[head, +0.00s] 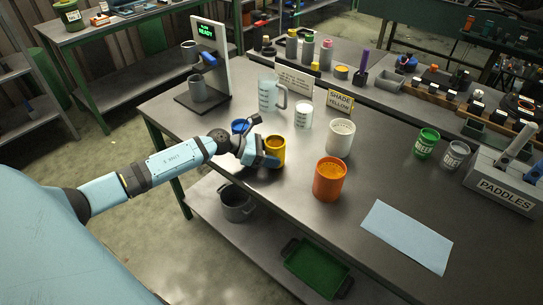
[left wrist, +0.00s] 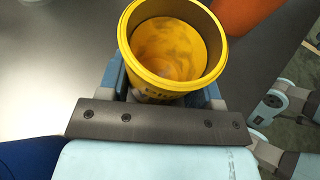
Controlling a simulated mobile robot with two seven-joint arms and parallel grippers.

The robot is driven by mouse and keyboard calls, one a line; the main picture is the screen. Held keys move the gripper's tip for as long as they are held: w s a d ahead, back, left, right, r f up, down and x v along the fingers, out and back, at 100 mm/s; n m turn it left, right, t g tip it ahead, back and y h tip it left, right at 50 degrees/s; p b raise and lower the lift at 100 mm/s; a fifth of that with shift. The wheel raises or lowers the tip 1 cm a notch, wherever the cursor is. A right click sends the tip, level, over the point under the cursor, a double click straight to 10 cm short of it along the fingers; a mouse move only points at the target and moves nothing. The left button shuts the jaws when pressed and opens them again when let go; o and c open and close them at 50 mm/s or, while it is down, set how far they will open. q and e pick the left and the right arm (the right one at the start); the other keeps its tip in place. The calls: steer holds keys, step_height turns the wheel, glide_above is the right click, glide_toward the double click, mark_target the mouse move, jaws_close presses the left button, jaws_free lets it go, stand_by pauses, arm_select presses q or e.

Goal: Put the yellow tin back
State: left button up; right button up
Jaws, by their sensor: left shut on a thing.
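The yellow tin (head: 275,150) stands upright on or just above the metal table, near its left front edge; I cannot tell whether it touches the top. My left gripper (head: 264,158) is shut on the tin, coming at it from the left. In the left wrist view the open, empty-looking yellow tin (left wrist: 172,45) sits between the fingers of my left gripper (left wrist: 160,88), with some dark marks inside. A blue tin (head: 239,127) is partly hidden behind my left wrist. My right gripper is not seen clearly in either view.
An orange tin (head: 330,180) stands to the right, with a white container (head: 340,138) behind it. A clear jug (head: 271,95), a small white beaker (head: 304,115) and a "SHADE YELLOW" sign (head: 340,101) stand further back. A light blue sheet (head: 407,237) lies front right.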

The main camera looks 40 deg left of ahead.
arm_select(q)
steer(key=shift+f, duration=0.45)
steer(key=shift+f, duration=0.1)
steer(key=o, duration=1.1)
steer(key=shift+c, duration=0.2)
